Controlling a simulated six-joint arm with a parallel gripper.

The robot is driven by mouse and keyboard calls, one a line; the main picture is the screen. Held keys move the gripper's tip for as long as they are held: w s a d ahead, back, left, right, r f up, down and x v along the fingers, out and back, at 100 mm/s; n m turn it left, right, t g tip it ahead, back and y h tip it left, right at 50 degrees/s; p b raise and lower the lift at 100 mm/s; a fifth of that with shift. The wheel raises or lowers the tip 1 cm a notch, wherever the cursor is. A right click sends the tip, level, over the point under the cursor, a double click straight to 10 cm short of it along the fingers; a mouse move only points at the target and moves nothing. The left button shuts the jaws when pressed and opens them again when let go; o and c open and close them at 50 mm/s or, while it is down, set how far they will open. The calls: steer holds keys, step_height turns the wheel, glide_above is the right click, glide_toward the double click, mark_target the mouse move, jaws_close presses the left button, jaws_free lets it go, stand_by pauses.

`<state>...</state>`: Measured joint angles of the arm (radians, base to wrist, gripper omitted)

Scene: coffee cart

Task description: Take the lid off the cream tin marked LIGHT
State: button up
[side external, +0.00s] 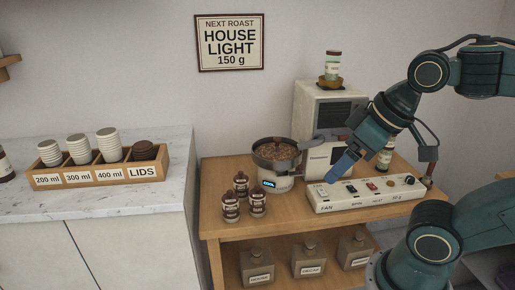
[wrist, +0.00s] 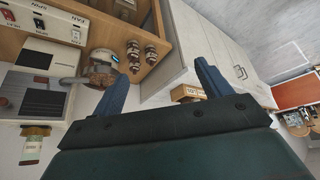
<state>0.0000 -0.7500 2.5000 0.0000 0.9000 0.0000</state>
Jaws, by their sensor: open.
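Three grey-beige tins with knobbed lids and pale labels stand on the cart's lower shelf: a left one (side external: 257,272), a middle one (side external: 309,262) and a right one (side external: 355,251). Their lids are on. The label print is too small to read, so I cannot tell which says LIGHT. My gripper (side external: 334,172) has blue fingers and appears in front of the roaster, above the switch panel, higher than the tins. In the wrist view, the gripper (wrist: 160,88) is open with nothing between its fingers.
Three small brown-and-white jars (side external: 240,185) stand on the cart top beside the roaster drum (side external: 277,154). The switch panel (side external: 365,193) lies at the cart's right. A cup-and-lid box (side external: 98,178) sits on the left counter. A wall sign (side external: 230,42) reads HOUSE LIGHT 150 g.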

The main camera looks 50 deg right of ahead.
steer(key=w+d+r+m+g, duration=0.15)
steer(key=w+r+m, duration=0.3)
steer(key=w, duration=0.75)
steer(key=m+g, duration=0.4)
steer(key=m, duration=0.8)
glide_above(240, 175)
steer(key=shift+f, duration=14.95)
steer(key=shift+f, duration=0.15)
